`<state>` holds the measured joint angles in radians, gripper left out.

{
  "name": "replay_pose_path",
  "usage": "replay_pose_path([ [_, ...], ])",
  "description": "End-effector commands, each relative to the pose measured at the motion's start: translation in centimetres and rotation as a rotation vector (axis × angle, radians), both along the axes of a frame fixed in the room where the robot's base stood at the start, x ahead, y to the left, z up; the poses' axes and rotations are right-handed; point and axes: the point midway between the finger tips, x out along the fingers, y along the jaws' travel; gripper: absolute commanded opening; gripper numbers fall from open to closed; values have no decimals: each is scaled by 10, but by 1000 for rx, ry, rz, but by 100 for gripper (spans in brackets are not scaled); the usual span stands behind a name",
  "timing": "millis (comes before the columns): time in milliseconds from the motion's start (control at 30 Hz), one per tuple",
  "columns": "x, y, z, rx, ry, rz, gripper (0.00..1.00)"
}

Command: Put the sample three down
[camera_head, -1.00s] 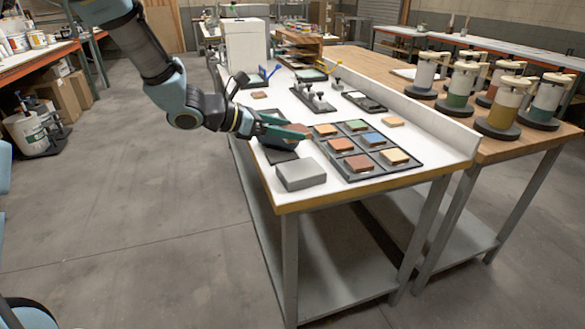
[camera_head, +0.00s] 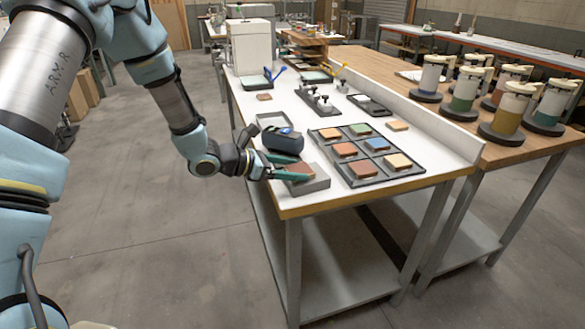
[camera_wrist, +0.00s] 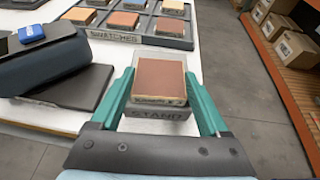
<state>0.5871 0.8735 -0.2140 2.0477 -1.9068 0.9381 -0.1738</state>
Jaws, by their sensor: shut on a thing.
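A reddish-brown square sample (camera_head: 297,172) is between the teal fingers of my gripper (camera_head: 285,170). It also shows in the wrist view (camera_wrist: 160,80), flat and level, with a finger at its left and right sides. My gripper is shut on it. The grey block marked STAND (camera_wrist: 158,113) is directly below the sample; it sits at the near left corner of the white table in the head view (camera_head: 312,185). I cannot tell whether the sample touches the stand's top. Which number the sample has is not readable.
A dark SWATCHES tray (camera_wrist: 112,37) with several coloured tiles lies right of the stand in the head view. A dark device with a blue part (camera_head: 283,142) stands just behind the stand. The table's front edge (camera_head: 340,202) is close.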

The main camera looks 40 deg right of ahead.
Motion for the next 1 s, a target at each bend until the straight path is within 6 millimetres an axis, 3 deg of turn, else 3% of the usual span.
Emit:
replay_pose_path([
  [167,0,0,-4,0,0,0,25],
  [200,0,0,-3,0,0,0,83],
  [333,0,0,-3,0,0,0,98],
  [700,0,0,3,0,0,0,100],
  [1000,17,51,20,-1,-3,5,100],
])
